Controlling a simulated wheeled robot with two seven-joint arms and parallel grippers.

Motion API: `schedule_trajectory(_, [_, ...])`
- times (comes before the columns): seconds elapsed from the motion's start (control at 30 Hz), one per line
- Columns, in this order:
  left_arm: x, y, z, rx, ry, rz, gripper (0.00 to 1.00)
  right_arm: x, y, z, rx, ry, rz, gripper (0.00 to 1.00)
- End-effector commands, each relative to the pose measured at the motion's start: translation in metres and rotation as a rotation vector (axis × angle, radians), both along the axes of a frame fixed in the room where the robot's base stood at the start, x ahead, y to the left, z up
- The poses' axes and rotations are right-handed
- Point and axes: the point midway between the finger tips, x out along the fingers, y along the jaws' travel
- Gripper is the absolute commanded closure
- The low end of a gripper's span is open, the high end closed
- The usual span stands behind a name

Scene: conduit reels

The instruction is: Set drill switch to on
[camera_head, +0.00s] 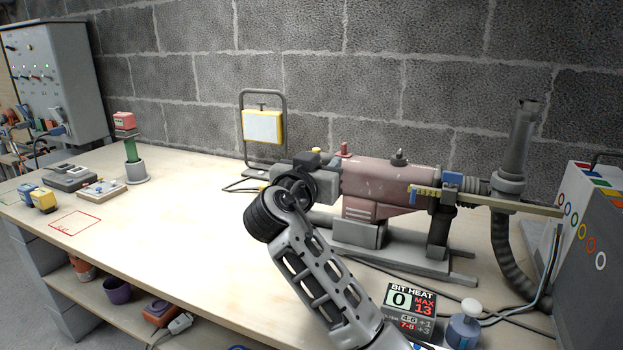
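The drill (382,184) has a dull red body and lies level on a grey stand on the bench, its grey front end pointing left. A small red knob (344,150) and a dark knob (399,157) stand on top of it; I cannot tell which part is the switch or how it is set. My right arm comes in from the bottom. My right gripper (298,188) is at the drill's front end and overlaps it in the picture; contact is unclear. Its fingers are dark and mostly hidden by my wrist. My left gripper is out of view.
A display (410,300) reads "BIT HEAT 0 MAX 13" in front of the drill. A work lamp (262,127) stands behind my gripper. A grey box with coloured rings (590,235) is at right.

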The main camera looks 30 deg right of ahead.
Motion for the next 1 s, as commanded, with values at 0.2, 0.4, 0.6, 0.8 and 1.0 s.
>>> schedule_trajectory(0.2, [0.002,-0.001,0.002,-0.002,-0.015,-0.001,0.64,-0.027,0.032,-0.001,0.002,-0.001,0.003,0.71])
schedule_trajectory(0.4, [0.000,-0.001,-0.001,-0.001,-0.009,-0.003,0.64,-0.038,0.044,0.000,0.001,-0.001,0.001,0.71])
schedule_trajectory(0.6, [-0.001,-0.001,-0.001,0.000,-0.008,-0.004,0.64,-0.039,0.046,0.000,0.000,0.000,0.001,0.71])
schedule_trajectory(0.8, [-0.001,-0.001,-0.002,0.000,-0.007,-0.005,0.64,-0.039,0.046,0.000,-0.001,-0.001,0.001,0.71])
schedule_trajectory(1.0, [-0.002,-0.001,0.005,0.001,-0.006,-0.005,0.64,-0.039,0.045,0.007,-0.001,-0.001,0.001,0.71])
